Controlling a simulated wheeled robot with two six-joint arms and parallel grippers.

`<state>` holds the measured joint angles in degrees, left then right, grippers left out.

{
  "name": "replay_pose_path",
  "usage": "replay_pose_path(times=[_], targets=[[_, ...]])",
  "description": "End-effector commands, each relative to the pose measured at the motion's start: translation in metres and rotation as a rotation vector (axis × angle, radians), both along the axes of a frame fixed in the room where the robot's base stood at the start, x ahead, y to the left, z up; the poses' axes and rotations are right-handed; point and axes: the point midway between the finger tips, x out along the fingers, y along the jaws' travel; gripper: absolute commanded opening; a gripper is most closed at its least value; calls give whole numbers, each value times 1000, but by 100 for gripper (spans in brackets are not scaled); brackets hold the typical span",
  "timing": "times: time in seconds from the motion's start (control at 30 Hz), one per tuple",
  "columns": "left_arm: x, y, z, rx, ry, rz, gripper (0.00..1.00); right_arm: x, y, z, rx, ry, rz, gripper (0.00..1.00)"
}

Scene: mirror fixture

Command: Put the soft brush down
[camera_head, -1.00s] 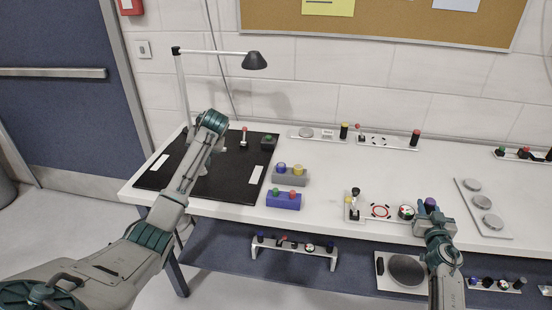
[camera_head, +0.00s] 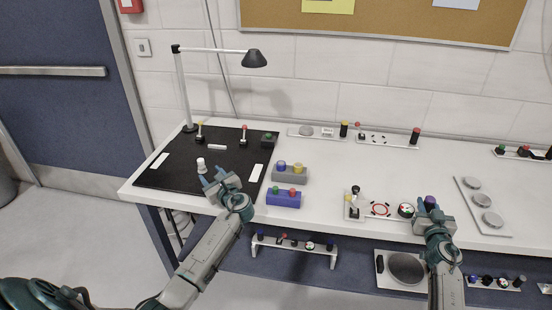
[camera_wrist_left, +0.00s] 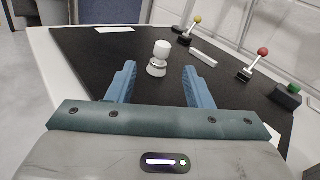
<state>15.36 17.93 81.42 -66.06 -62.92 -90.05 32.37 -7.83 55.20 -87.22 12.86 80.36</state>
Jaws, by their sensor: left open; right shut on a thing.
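A small white piece with a rounded head and a wider base (camera_head: 201,165), seemingly the soft brush, stands upright on the black mat (camera_head: 172,180). In the left wrist view the white piece (camera_wrist_left: 160,52) stands just ahead of the fingertips, between their lines. My left gripper (camera_head: 213,175) is open and empty, low over the mat's front right part and apart from the piece. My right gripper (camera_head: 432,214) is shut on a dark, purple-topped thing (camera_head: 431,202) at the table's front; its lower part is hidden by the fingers.
Yellow-knobbed (camera_head: 200,130) and red-knobbed (camera_head: 244,136) levers, a small white bar (camera_head: 217,147) and a green-button box (camera_head: 267,139) are at the mat's back. A lamp (camera_head: 185,85) rises at its back left. Grey (camera_head: 290,175) and blue (camera_head: 283,200) blocks stand right of the mat.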

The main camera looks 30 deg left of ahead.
Motion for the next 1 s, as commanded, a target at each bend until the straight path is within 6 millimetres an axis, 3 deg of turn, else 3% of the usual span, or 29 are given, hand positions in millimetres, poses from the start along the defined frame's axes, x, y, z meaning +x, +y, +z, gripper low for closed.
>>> replay_pose_path(times=[0.13,0.23,0.5,0.77,1.0], targets=[[-2,-8,-3,89,103,-31,46,0,0,0,0,0,0,0],[2,-3,-2,113,127,-37,46,0,0,0,0,0,0,0],[22,38,-2,114,131,-36,46,0,0,0,0,-1,0,0],[32,57,-2,112,128,-36,46,0,0,0,0,0,0,0],[47,88,0,112,127,-36,46,0,0,0,0,0,0,0]])
